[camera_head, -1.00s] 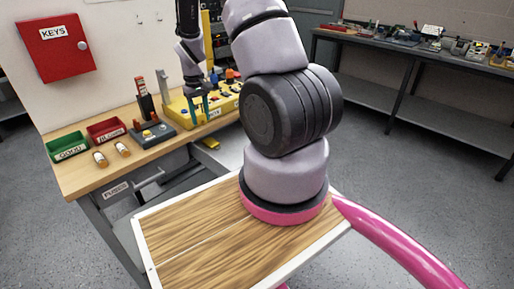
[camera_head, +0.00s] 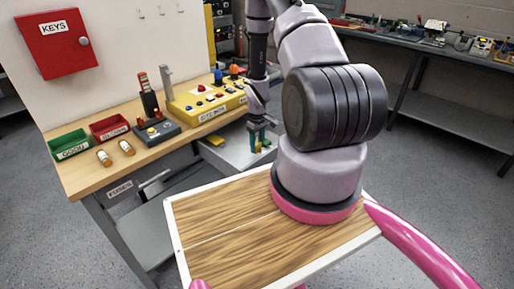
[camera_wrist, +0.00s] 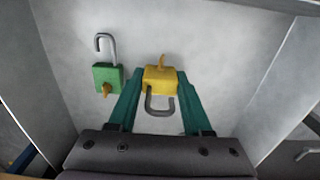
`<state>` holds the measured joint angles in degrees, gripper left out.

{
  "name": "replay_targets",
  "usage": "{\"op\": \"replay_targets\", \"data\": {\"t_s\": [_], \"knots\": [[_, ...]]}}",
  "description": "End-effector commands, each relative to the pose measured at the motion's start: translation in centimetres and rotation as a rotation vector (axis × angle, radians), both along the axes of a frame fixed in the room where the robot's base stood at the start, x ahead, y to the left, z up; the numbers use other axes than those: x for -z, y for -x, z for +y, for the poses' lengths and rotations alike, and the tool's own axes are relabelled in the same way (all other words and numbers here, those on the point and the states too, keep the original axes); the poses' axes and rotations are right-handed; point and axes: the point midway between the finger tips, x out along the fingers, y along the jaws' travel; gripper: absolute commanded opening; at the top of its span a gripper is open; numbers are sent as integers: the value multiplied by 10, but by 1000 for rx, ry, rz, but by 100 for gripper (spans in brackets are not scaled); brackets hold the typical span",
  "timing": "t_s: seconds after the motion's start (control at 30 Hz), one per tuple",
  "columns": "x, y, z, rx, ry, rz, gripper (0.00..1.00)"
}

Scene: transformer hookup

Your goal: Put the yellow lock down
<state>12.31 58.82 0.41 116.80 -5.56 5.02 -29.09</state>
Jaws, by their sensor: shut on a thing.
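The yellow lock (camera_wrist: 160,82) is between the teal fingertips of my gripper (camera_wrist: 158,76) in the wrist view, with a small key sticking out and its grey shackle toward my palm. My gripper is shut on it. In the head view my gripper (camera_head: 262,142) is low over the open pale grey drawer (camera_head: 232,156) beneath the bench. The lock is not clear there. I cannot tell whether it touches the drawer floor.
A green lock (camera_wrist: 107,77) with a key and raised shackle lies left of the yellow one in the wrist view. A yellow object (camera_head: 215,140) lies near the drawer's left edge. The bench holds a yellow control box (camera_head: 205,104), a green bin (camera_head: 69,145) and a red bin (camera_head: 109,127).

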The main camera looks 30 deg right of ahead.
Motion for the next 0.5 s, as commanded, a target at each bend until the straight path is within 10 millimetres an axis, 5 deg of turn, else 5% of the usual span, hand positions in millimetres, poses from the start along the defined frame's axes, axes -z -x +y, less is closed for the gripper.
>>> {"op": "replay_targets", "data": {"t_s": [0.43, 0.47, 0.5], "knots": [[16, 0, 0, 1, 0, 1, 0], [16, 0, 0, 1, 0, 0, 57], [16, 0, 0, 1, 0, 0, 72]]}}
